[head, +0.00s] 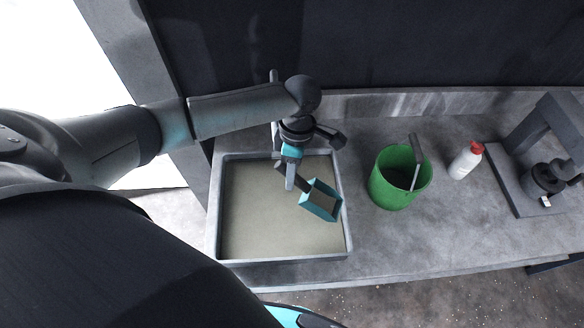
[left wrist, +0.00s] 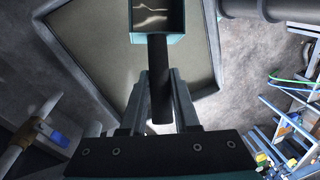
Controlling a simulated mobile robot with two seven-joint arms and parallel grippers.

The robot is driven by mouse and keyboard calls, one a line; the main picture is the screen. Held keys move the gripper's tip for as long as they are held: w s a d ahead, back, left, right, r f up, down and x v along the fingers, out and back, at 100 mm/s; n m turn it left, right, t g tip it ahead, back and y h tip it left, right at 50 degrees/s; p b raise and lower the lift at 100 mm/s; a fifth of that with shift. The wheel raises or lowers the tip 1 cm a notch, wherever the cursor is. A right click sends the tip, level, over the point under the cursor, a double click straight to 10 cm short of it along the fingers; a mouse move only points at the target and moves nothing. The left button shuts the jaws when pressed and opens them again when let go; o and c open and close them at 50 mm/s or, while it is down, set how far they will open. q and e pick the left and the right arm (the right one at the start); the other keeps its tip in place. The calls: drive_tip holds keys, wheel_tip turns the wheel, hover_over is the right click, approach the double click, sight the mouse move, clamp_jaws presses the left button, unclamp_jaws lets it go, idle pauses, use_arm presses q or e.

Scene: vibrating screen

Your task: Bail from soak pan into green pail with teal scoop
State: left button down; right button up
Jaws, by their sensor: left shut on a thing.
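The teal scoop (head: 321,201) has a box-shaped bowl and a dark handle. My left gripper (head: 293,180) is shut on that handle, and the bowl is tilted over the right part of the soak pan (head: 214,215). In the left wrist view the gripper fingers (left wrist: 160,85) flank the handle, with the scoop bowl (left wrist: 158,38) at the top; bright streaks show inside it. The wide grey pan holds cloudy beige liquid. Whether the bowl touches the liquid I cannot tell. The green pail (head: 392,185) stands upright right of the pan, with a grey rod-like piece leaning in it. My right gripper is out of view.
A white bottle with a red cap (head: 465,160) stands right of the pail. A dark grey machine (head: 540,165) sits at the bench's right end. The grey bench (head: 360,240) is clear in front of the pail. A wall runs behind.

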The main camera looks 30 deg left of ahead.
use_arm(q)
drive_tip(key=shift+s+a+f+m+t+h+b, duration=0.1)
drive_tip(key=shift+a+f+h+b, duration=0.6)
drive_tip(key=shift+f, duration=1.3)
drive_tip(key=shift+s+a+f+m+t+h+b, duration=0.1)
drive_tip(key=shift+a+f+h+b, duration=0.15)
drive_tip(key=shift+f+h+b, duration=1.25)
drive_tip(key=shift+a+f+m+t+h+b, duration=0.15)
drive_tip(key=shift+a+f+h, duration=0.4)
drive_tip(key=shift+f, duration=1.9)
drive_tip(key=shift+d, duration=0.1)
drive_tip(key=shift+r, duration=0.15)
wheel_tip(320, 180, up, 4)
drive_tip(key=p, duration=0.4)
drive_tip(key=shift+p, duration=0.4)
